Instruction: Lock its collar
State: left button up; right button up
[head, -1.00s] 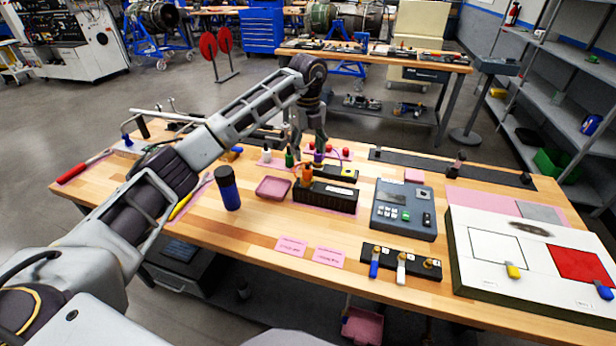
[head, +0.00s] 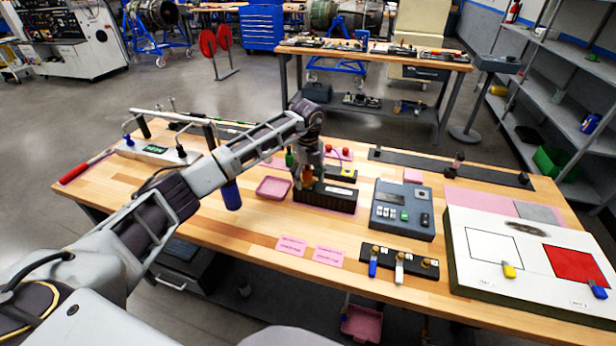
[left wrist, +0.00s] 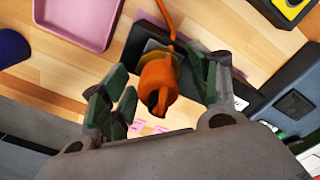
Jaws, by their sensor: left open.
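An orange connector with a collar (left wrist: 158,82) shows in the left wrist view, with an orange cable running from it. In the head view it stands at the left end of a long black block (head: 328,199), mostly hidden by my gripper. My left gripper (head: 308,182) is low over that end of the block. In the left wrist view its green-padded fingers (left wrist: 168,85) are open on both sides of the connector, with gaps visible; I cannot tell whether either finger touches it. My right gripper is not in view.
A pink tray (head: 273,187) and a dark blue cylinder (head: 231,194) stand left of the block. A grey-blue keypad device (head: 403,208) stands to its right. A rack with several coloured keys (head: 400,261) is nearer.

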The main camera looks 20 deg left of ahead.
pick_arm(q)
jog(key=shift+f, duration=0.15)
jog(key=c, duration=1)
